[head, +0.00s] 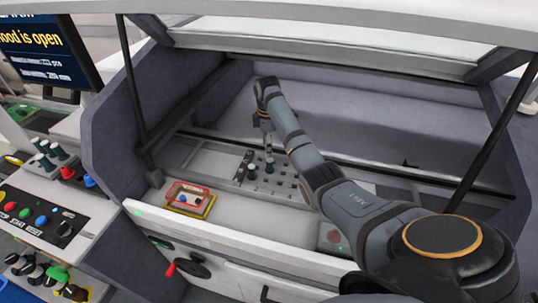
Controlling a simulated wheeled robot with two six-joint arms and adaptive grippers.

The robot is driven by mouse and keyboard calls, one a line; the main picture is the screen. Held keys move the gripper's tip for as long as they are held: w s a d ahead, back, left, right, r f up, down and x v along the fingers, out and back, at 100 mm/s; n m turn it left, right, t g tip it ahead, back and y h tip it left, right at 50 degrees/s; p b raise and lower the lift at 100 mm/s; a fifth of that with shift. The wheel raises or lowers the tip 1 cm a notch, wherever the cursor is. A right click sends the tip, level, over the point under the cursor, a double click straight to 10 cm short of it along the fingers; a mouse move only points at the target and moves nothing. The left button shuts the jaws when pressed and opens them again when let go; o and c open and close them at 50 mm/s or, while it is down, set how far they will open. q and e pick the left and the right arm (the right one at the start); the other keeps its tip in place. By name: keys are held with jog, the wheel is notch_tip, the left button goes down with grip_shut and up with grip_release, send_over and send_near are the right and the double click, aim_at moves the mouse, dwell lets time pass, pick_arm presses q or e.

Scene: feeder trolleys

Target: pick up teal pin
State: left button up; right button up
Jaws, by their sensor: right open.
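My right arm reaches in under the raised hood, and its gripper (268,148) points down over the light panel with holes (286,183). The gripper is small in the picture; it is open. Two small dark, blue-grey to teal pins stand upright at the panel: one pin (269,166) directly below the gripper and another pin (252,173) just left of it. I cannot tell whether the fingers touch or surround the nearer pin, or which pin is the teal one. My left gripper is not in view.
A red and yellow tray (190,199) holds small parts left of the panel. The hood's struts (130,85) and front ledge (240,236) border the opening.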

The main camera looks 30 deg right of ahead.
aim_at(269, 159)
jog(key=shift+w+d, duration=0.15)
jog(key=shift+w, duration=0.15)
jog(key=shift+s+a+f, duration=0.2)
jog(key=shift+s+f, duration=0.1)
jog(key=shift+f, duration=0.4)
notch_tip(269, 159, down, 3)
jog(key=shift+r+p, duration=0.2)
jog(key=shift+p, duration=0.15)
jog(key=shift+d+f, duration=0.1)
jog(key=shift+f, duration=0.3)
jog(key=shift+w+f, duration=0.1)
jog(key=shift+w, duration=0.05)
jog(key=shift+s+d+f+p, duration=0.1)
jog(key=shift+s+f+p, duration=0.15)
jog(key=shift+f, duration=0.15)
jog(key=shift+s+d+f+p, duration=0.1)
jog(key=shift+f+p, duration=0.15)
jog(key=shift+f, duration=0.1)
notch_tip(269, 159, down, 3)
jog(key=shift+s+d+r, duration=0.1)
jog(key=shift+s, duration=0.05)
jog(key=shift+f, duration=0.4)
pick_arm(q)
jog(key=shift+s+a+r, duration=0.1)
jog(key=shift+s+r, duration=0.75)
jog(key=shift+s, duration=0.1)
pick_arm(e)
grip_shut()
jog(key=shift+r, duration=0.1)
